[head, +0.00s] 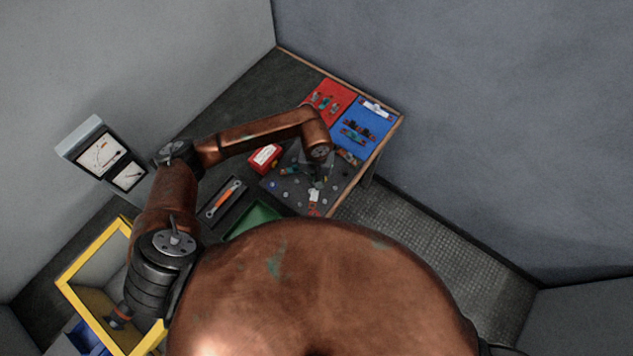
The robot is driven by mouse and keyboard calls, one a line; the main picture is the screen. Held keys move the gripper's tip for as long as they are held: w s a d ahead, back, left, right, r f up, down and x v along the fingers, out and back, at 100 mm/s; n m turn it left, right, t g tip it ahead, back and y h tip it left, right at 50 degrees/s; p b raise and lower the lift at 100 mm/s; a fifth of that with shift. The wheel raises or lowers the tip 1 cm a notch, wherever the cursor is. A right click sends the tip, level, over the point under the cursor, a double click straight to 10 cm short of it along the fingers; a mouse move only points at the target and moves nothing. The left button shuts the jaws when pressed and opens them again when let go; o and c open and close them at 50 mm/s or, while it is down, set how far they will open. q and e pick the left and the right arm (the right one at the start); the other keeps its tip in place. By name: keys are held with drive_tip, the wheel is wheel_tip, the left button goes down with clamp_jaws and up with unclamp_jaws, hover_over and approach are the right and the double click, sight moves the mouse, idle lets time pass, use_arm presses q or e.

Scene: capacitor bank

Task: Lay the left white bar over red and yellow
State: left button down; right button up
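My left arm comes in from the left, and its gripper (316,180) points down over a dark board (281,197) with several small round studs. A small white and red piece (314,196) shows just below the gripper. I cannot tell whether it is the white bar or whether the gripper touches it. The fingers are too small and dark to tell open from shut. Small coloured parts lie around the gripper on the board, too small to tell which are red and yellow posts. My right gripper is not in view.
Behind the board are a red panel (343,91) and a blue panel (379,117) with small parts. A red box (264,158), an orange-handled tool (225,198) and a green tray (252,218) lie to the left. A yellow-framed bin (92,246) and meters (101,155) stand further left.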

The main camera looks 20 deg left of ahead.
use_arm(q)
drive_tip(key=shift+s+d+f, duration=0.1)
drive_tip(key=shift+d+f, duration=0.2)
drive_tip(key=shift+f, duration=0.65)
drive_tip(key=shift+f+b, duration=0.5)
drive_tip(key=shift+f, duration=0.5)
drive_tip(key=shift+f+b, duration=0.3)
drive_tip(key=shift+f, duration=0.45)
drive_tip(key=shift+f+b, duration=0.85)
drive_tip(key=shift+f, duration=0.1)
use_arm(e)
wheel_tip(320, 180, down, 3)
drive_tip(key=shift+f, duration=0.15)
use_arm(q)
drive_tip(key=shift+f+b, duration=0.25)
drive_tip(key=shift+b, duration=0.1)
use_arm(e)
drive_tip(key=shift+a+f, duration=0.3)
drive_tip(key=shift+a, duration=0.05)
use_arm(q)
drive_tip(key=shift+f+b, duration=0.4)
drive_tip(key=shift+b, duration=0.05)
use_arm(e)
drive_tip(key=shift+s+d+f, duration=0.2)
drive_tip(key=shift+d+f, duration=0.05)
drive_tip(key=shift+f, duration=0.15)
